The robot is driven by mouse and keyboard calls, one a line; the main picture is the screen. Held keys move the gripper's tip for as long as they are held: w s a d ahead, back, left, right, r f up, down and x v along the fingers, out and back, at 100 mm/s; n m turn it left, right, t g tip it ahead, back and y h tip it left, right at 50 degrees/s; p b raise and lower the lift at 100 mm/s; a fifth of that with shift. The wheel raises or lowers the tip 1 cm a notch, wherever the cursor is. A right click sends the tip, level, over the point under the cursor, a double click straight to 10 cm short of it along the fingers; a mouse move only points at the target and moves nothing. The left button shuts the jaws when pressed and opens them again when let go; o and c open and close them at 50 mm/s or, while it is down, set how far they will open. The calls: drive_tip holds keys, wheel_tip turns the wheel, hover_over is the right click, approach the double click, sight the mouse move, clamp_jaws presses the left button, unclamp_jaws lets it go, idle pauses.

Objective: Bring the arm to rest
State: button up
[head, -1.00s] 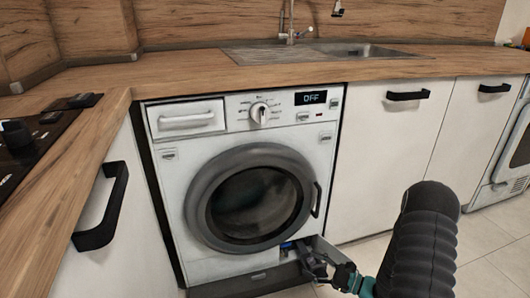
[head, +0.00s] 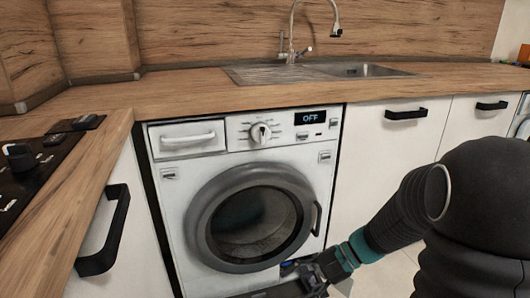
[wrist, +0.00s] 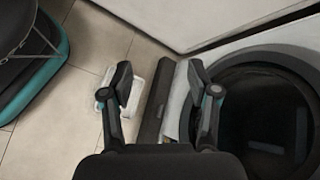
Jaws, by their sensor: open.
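My arm (head: 400,215) comes in from the right in the head view, bent, with its end low at the front of the washing machine (head: 215,165). My gripper (head: 312,274) is beside the lower right of the machine's round door (head: 252,222), partly cut off by the picture's bottom edge. In the wrist view my gripper (wrist: 160,74) has its two fingers wide apart with nothing held between them. The machine's round door (wrist: 255,105) is close to the right finger. The machine's display reads OFF.
A dark strip (wrist: 155,103) runs along the machine's foot. A white object (wrist: 122,95) lies behind the left finger, its kind unclear. Tiled floor (wrist: 85,75) is open to the left in the wrist view. The wooden worktop (head: 190,85) and cupboard handles stick out nearby.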

drive_tip(key=s+d+r+n+t+h+p, duration=0.1)
drive_tip(key=s+d+r+n+t+h, duration=0.6)
drive_tip(key=s+r+h, duration=0.4)
wheel_tip(320, 180, up, 3)
drive_tip(key=shift+s+d+f+n, duration=0.1)
drive_tip(key=shift+s+d+n, duration=0.4)
drive_tip(key=shift+s, duration=0.35)
